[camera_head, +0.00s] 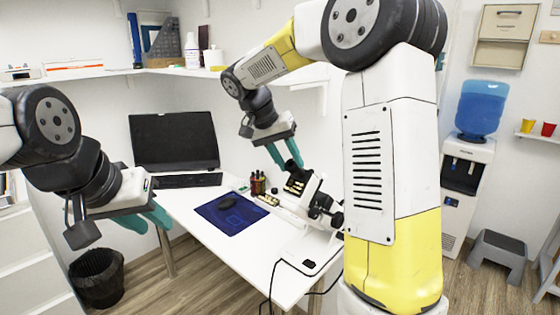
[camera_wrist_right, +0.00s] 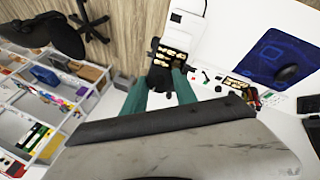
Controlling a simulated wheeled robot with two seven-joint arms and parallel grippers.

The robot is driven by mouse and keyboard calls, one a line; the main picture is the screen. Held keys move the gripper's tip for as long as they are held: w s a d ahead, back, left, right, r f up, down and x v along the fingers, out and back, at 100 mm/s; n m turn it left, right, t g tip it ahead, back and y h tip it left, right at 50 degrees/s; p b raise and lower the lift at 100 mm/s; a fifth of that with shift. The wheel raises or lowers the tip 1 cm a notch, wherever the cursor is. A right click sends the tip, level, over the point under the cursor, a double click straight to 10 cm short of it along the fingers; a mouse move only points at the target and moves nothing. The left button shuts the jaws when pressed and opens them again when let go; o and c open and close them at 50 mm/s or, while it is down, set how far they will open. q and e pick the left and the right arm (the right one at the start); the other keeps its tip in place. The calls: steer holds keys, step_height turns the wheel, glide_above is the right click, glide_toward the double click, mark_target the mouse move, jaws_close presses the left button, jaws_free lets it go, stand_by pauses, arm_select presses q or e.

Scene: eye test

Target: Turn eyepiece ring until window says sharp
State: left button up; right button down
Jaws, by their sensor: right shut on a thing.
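A white and black microscope (camera_head: 318,201) stands on the white table. Its dark panel with pale marks (camera_head: 295,186) also shows in the right wrist view (camera_wrist_right: 170,54); the marks are too small to read. My right gripper (camera_head: 292,164) reaches down to the top of the microscope. My left gripper (camera_head: 160,226) is open and empty, left of the table, away from the microscope.
A pale slide tray (camera_head: 268,200) lies beside the microscope. A black bin (camera_head: 97,278) stands on the floor at left.

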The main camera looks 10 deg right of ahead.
steer(key=n+h, duration=0.1)
steer(key=n, duration=0.3)
steer(key=shift+a+h, duration=0.2)
steer(key=shift+h, duration=0.2)
steer(key=shift+a+f+n+h, duration=0.15)
steer(key=shift+n+h, duration=0.55)
steer(key=shift+n, duration=1.1)
steer(key=c, duration=1)
jaws_free()
steer(key=shift+o, duration=0.2)
steer(key=v, duration=0.7)
steer(key=shift+a+r, duration=0.25)
steer(key=shift+w, duration=0.1)
